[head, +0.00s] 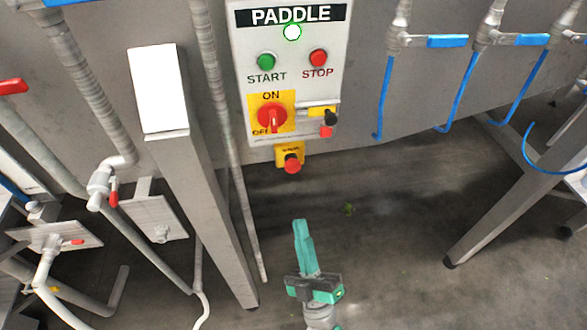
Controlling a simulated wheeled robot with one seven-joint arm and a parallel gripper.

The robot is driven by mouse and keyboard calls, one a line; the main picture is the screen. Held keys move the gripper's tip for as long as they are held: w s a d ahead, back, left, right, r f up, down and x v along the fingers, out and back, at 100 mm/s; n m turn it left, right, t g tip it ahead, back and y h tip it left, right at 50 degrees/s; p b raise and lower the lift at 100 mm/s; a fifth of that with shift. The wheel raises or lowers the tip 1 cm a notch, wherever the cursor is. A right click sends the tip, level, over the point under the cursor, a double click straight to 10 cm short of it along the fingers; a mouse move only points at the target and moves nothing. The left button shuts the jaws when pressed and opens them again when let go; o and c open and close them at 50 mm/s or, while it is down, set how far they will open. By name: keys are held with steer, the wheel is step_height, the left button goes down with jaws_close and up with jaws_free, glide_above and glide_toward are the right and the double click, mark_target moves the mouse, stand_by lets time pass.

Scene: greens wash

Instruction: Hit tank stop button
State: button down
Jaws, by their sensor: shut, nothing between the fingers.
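The control panel (288,148) is a light box labelled PADDLE on the steel tank wall. Its red STOP button (318,58) sits at the upper right, beside the green START button (266,62). Below are a red rotary ON/OFF switch (271,117) on a yellow plate and a small black knob (330,117). A red mushroom button (292,164) on a yellow box hangs under the panel. My gripper (301,224), teal and black, is shut and empty, pointing up the picture below that mushroom button. It appears apart from the button and the panel.
A steel leg (200,190) slants down left of the panel, with pipes and a white valve (101,186) further left. Blue-handled valves (447,41) with blue tubes are at upper right. Another leg (500,205) stands at right. A green scrap (348,209) lies on the floor.

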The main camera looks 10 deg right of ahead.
steer(key=w+r+n+y, duration=0.1)
steer(key=w+d+r+n+y, duration=0.1)
steer(key=n, duration=0.1)
steer(key=shift+d+r+y, duration=0.1)
steer(key=shift+d+y, duration=0.05)
steer(key=shift+y, duration=0.25)
steer(key=shift+w, duration=0.1)
glide_toward(293, 168)
steer(key=shift+w+a+r, duration=0.2)
steer(key=shift+w+r, duration=0.2)
steer(key=shift+r, duration=0.4)
steer(key=shift+w+a+r, duration=0.2)
steer(key=shift+w+r, duration=0.2)
steer(key=shift+r, duration=0.4)
steer(key=shift+w+a+r, duration=0.15)
steer(key=shift+w+r, duration=0.3)
steer(key=shift+r, duration=0.35)
steer(key=shift+w, duration=0.15)
steer(key=shift+w, duration=0.3)
steer(key=shift+w, duration=0.4)
stand_by(0.8)
steer(key=shift+s, duration=0.85)
